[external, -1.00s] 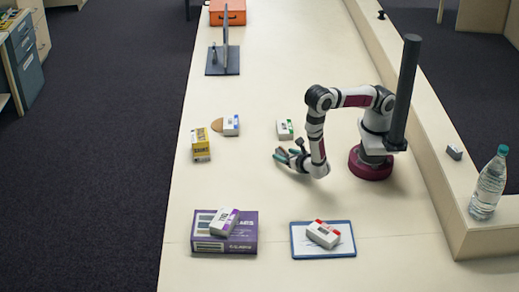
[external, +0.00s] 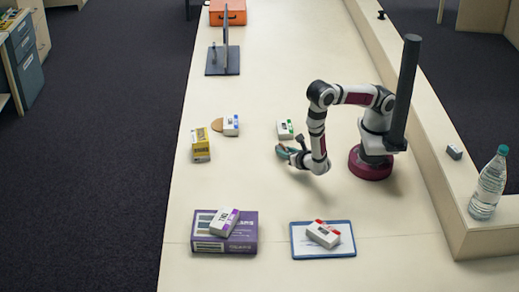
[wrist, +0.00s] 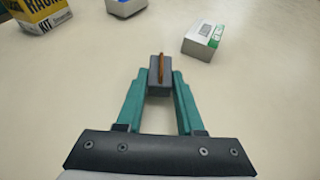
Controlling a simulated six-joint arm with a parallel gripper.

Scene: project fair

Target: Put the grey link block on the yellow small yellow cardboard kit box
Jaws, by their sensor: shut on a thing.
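My gripper (wrist: 160,87) has teal fingers, shut on the grey link block (wrist: 154,76), which has an orange-brown strip on its top. In the external view my gripper (external: 284,150) is low over the table, and the block is too small to make out there. The yellow kit box (external: 201,147) stands on the table to the left of my gripper. It also shows at the top left of the wrist view (wrist: 42,15). I cannot tell whether the block touches the table.
A green-marked white block (external: 284,129) is just beyond my gripper. A blue-marked block (external: 231,125) is by a round brown disc (external: 217,125), beside the kit box.

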